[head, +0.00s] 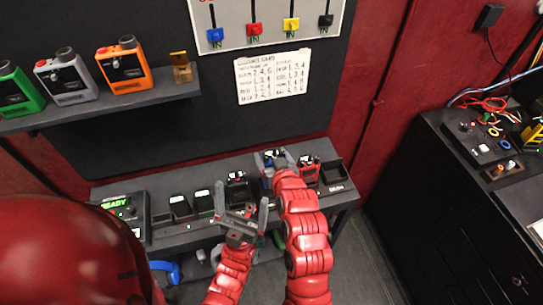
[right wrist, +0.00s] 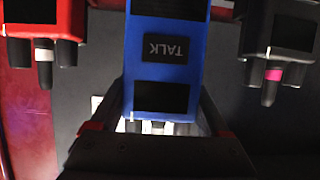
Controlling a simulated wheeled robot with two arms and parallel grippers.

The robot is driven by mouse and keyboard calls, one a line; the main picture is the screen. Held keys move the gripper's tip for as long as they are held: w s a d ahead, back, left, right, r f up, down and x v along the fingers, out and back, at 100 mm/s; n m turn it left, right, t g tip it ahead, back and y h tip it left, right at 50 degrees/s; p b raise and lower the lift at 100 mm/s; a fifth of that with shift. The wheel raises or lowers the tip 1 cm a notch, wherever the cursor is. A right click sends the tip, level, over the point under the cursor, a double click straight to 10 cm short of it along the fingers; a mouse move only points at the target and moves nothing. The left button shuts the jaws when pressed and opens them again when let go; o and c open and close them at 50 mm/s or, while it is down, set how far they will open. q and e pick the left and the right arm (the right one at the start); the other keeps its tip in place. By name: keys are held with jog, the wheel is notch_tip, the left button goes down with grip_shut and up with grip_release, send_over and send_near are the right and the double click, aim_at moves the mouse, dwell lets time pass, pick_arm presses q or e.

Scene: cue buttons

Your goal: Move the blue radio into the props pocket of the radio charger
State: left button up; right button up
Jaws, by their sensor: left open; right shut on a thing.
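The blue radio (right wrist: 166,50) fills the middle of the right wrist view, its TALK label upside down. My right gripper (right wrist: 160,118) is shut on it. In the head view the right gripper (head: 273,159) is over the charger row and hides most of the blue radio (head: 267,183). The radio charger (head: 168,232) is a long dark unit with several pockets along the wall. Its right-end pocket (head: 336,178) looks empty; I cannot read the pocket labels. My left gripper (head: 243,205) is open and empty, in front of the black radio (head: 237,188).
A red radio (head: 307,169) stands right of the blue one. Dark units (head: 181,206) with pale tops stand to the left, beside a box reading READY (head: 122,206). A shelf (head: 150,97) above holds green, grey and orange devices. A cluttered cabinet (head: 440,150) stands at right.

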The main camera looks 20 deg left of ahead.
jog(key=shift+f, duration=0.1)
jog(key=shift+f+b, duration=1.85)
jog(key=shift+f, duration=1)
jog(key=o, duration=1.4)
jog(key=shift+s+d, duration=0.1)
jog(key=shift+s, duration=0.05)
